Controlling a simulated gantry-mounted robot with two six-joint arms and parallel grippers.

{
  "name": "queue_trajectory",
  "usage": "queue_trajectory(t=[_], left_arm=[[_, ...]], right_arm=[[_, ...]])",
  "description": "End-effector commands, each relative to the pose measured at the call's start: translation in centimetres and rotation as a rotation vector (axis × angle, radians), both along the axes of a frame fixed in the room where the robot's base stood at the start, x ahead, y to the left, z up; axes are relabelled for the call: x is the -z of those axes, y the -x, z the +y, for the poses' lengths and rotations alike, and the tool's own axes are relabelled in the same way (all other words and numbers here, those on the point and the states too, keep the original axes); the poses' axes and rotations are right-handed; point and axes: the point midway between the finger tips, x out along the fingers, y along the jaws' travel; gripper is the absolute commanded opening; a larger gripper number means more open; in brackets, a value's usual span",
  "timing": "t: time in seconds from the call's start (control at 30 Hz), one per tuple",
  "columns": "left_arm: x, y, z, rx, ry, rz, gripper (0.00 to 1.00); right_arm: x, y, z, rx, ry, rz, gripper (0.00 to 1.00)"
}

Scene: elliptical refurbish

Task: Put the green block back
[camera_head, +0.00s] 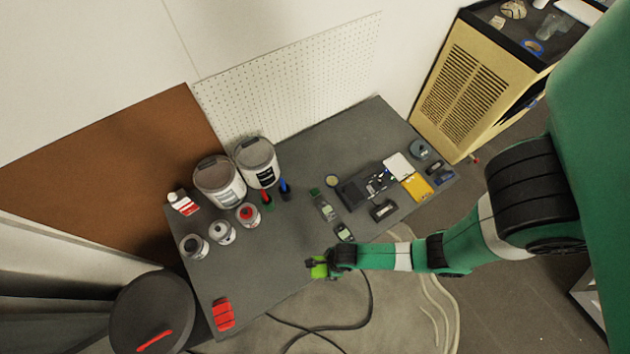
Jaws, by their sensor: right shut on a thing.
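The bright green block (319,267) is at the end of my right arm, over the front edge of the grey table (280,245). My right gripper (326,263) is shut on it. The fingers are small here and partly merge with the block, and I cannot tell how high above the table it is held. My left gripper is not in view.
Two large paint buckets (218,182) and several small cans (222,232) stand at the table's left. Red blocks (223,313) lie at the front left corner. The front middle is clear.

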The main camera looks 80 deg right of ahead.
Motion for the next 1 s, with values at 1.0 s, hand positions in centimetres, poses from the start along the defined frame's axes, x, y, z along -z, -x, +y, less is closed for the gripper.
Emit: queue_trajectory(t=[1.0], left_arm=[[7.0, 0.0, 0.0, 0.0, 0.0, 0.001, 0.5]], right_arm=[[8.4, -4.7, -6.8, -0.163, 0.004, 0.022, 0.0]])
